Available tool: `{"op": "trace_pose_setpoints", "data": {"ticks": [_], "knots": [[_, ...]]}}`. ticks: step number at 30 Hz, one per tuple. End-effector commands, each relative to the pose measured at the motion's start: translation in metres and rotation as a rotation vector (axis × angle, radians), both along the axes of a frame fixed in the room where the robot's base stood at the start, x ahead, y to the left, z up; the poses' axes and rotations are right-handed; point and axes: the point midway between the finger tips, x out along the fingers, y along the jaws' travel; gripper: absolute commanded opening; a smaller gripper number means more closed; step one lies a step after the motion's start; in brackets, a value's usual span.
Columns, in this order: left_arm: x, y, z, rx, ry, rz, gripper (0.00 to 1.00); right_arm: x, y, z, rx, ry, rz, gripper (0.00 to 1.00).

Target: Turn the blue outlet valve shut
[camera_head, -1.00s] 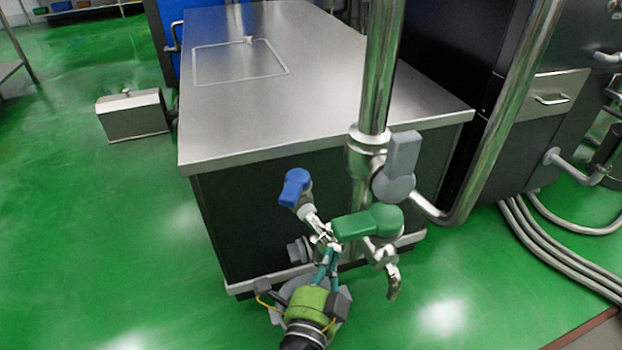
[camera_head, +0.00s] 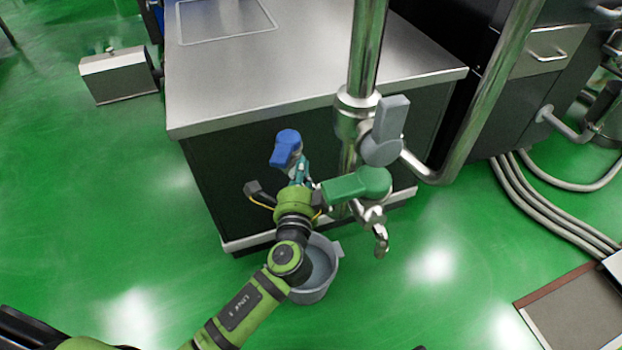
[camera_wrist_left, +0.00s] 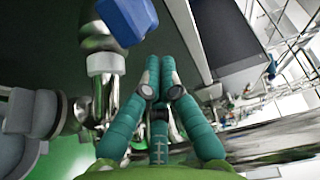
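The blue outlet valve (camera_head: 287,148) sits on a metal pipe at the front of the steel-topped cabinet. Its blue handle slopes down to the left in the head view, and part of it shows at the top of the left wrist view (camera_wrist_left: 128,18). My left gripper (camera_head: 300,172) is just below and right of the handle, with its fingers partly hidden by its own body. In the left wrist view, its teal fingers (camera_wrist_left: 160,72) come together at the tips with nothing seen between them. The handle is left of the fingertips there, apparently apart. My right gripper is out of view.
A green valve handle (camera_head: 355,187) is close to the right of my left gripper. A grey valve handle (camera_head: 390,125) is on the thick upright pipe (camera_head: 366,55). A grey bucket (camera_head: 322,285) stands under my left arm. Open green floor lies to the left.

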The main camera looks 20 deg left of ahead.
Motion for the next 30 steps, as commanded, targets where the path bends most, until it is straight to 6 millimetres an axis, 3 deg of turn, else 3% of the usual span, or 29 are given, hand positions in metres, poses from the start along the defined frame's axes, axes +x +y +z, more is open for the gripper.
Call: {"op": "trace_pose_setpoints", "data": {"ticks": [6,30], "knots": [[0.001,0.015,0.001,-0.002,-0.001,-0.002,0.00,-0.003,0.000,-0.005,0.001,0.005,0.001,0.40],[0.000,0.019,0.001,-0.002,-0.002,-0.009,0.00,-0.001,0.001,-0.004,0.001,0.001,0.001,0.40]]}}
